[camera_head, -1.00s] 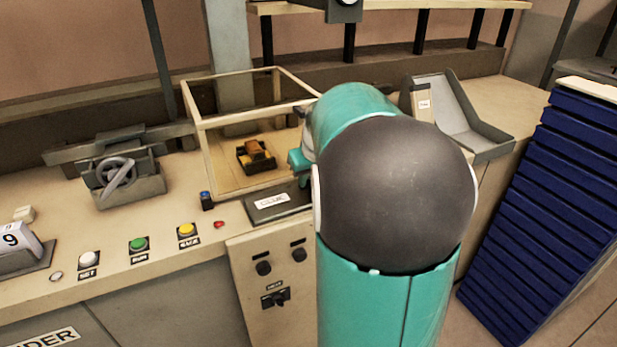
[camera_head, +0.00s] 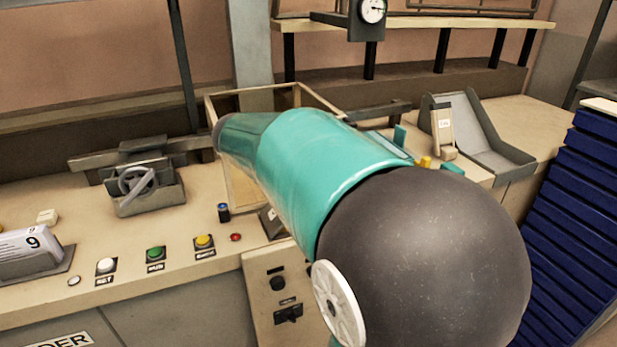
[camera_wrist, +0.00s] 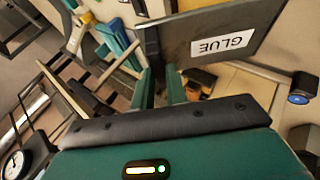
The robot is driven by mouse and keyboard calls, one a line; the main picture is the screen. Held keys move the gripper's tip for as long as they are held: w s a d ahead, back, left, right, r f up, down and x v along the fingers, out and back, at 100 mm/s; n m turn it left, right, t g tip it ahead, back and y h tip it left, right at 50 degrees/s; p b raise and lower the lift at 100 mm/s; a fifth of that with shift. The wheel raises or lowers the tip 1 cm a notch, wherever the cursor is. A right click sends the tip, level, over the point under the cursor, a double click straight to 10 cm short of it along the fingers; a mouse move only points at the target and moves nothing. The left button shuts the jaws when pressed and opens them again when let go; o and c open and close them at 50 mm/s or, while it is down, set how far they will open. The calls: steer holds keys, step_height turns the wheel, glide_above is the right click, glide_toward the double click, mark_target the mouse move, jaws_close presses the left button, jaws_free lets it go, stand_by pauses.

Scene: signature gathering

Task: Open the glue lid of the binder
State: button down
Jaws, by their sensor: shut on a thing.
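The glue lid (camera_wrist: 217,45) is a dark grey panel with a white GLUE label, seen in the wrist view. My gripper (camera_wrist: 163,88) has its two green fingers shut at the lid's near edge, where the panel meets them. How deep the grip is cannot be told. The binder counter (camera_head: 120,255) runs along the front.
A wood-framed clear box (camera_head: 225,105) stands behind my arm. A blue-topped knob (camera_head: 223,211), also in the wrist view (camera_wrist: 299,92), is close to the lid. Yellow (camera_head: 203,243) and green (camera_head: 155,255) buttons lie left. A grey chute (camera_head: 485,140) stands right.

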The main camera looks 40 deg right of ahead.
steer(key=w+a+n+h, duration=0.1)
steer(key=w+a+h, duration=0.2)
steer(key=a, duration=0.7)
steer(key=shift+a+r+n+g+h, duration=0.3)
steer(key=shift+r+g+h, duration=0.1)
steer(key=shift+h, duration=0.8)
steer(key=shift+f, duration=0.1)
steer(key=c, duration=1.4)
jaws_free()
steer(key=shift+d, duration=0.1)
steer(key=v, duration=1.4)
